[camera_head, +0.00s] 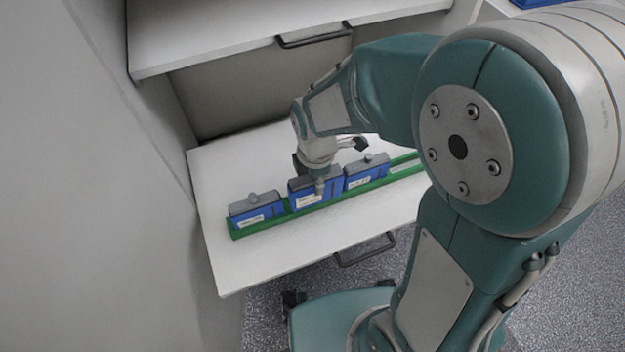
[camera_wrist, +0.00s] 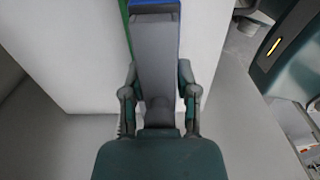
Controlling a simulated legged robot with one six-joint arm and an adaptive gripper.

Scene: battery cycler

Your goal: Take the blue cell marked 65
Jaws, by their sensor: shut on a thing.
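Three blue cells with grey tops and white labels are at a green rail (camera_head: 262,225) on a white shelf. My gripper (camera_head: 319,184) is shut on the middle blue cell (camera_head: 303,199), whose top stands higher than its neighbours. I cannot tell whether it is clear of the rail. In the wrist view my gripper (camera_wrist: 157,75) has one finger on each side of the cell's grey top (camera_wrist: 154,50). The left cell (camera_head: 255,212) and right cell (camera_head: 366,175) sit in the rail. The label marks are too small to read, so I cannot tell which is 65.
The white shelf (camera_head: 290,257) has bare room in front of and behind the rail, and a dark handle (camera_head: 365,250) at its front. Another white shelf (camera_head: 220,35) with a handle is above. A grey wall (camera_head: 130,190) stands close on the left.

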